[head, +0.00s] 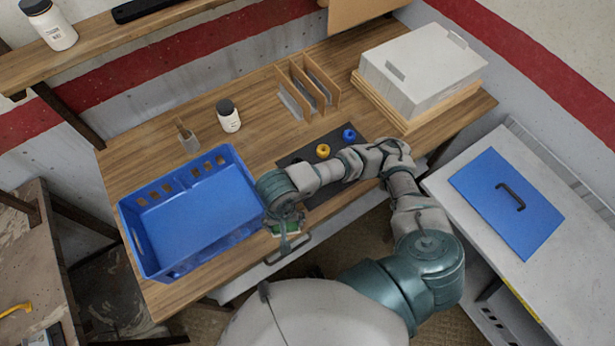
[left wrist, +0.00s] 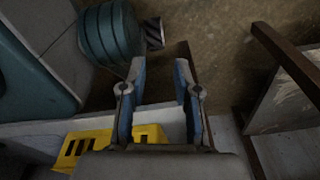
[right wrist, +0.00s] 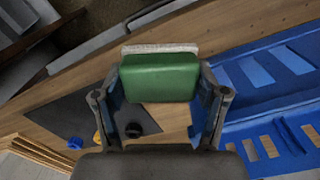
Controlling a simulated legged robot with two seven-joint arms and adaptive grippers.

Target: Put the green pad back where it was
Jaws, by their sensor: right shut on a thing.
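A green pad (right wrist: 160,78) with a pale layer along its far side sits between the fingers of my right gripper (right wrist: 160,92), which is shut on it. In the head view the pad (head: 286,227) is small and partly hidden by my right gripper (head: 284,232). They are near the table's front edge, right of the blue crate (head: 200,262). Height above the table is unclear. A dark mat (head: 290,158) lies partly under my right arm. My left gripper (left wrist: 160,78) is open and empty, with floor beyond it; the head view does not show it.
A yellow ring (head: 323,151) and a blue ring (head: 349,135) are on the mat. Behind stand a white bottle (head: 229,119), a wooden rack (head: 308,88) and a grey box (head: 422,68). A drawer handle (head: 289,250) shows at the table front.

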